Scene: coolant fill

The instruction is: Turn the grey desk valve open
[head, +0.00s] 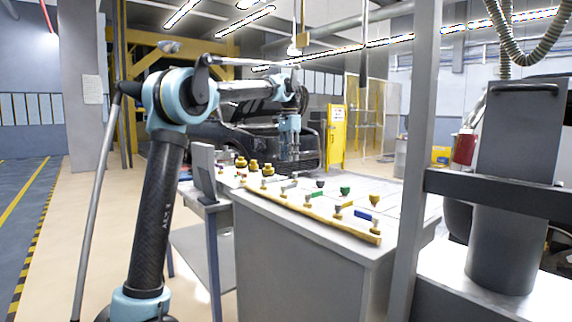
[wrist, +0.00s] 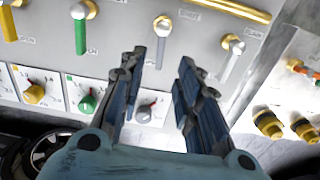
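The grey controls are on the desk panel (head: 400,190). In the wrist view a grey lever (wrist: 161,44) hangs from a brass fitting, pointing down across the pipe line, just beyond and between my fingertips. A second grey lever (wrist: 229,64) lies to its right, beyond the right finger. A grey round knob (wrist: 144,113) on a white dial plate shows between my fingers, lower down. I cannot tell which of these is the named valve. My gripper (wrist: 161,62) is open and empty; it also shows above the far part of the desk in the head view (head: 290,152).
A green lever (wrist: 80,36) and a yellow lever (wrist: 8,24) stand to the left, with a green knob (wrist: 87,104) and a yellow knob (wrist: 34,94) below. Brass fittings (wrist: 267,124) sit at the right. A yellow pipe (head: 310,212) runs along the desk's edge.

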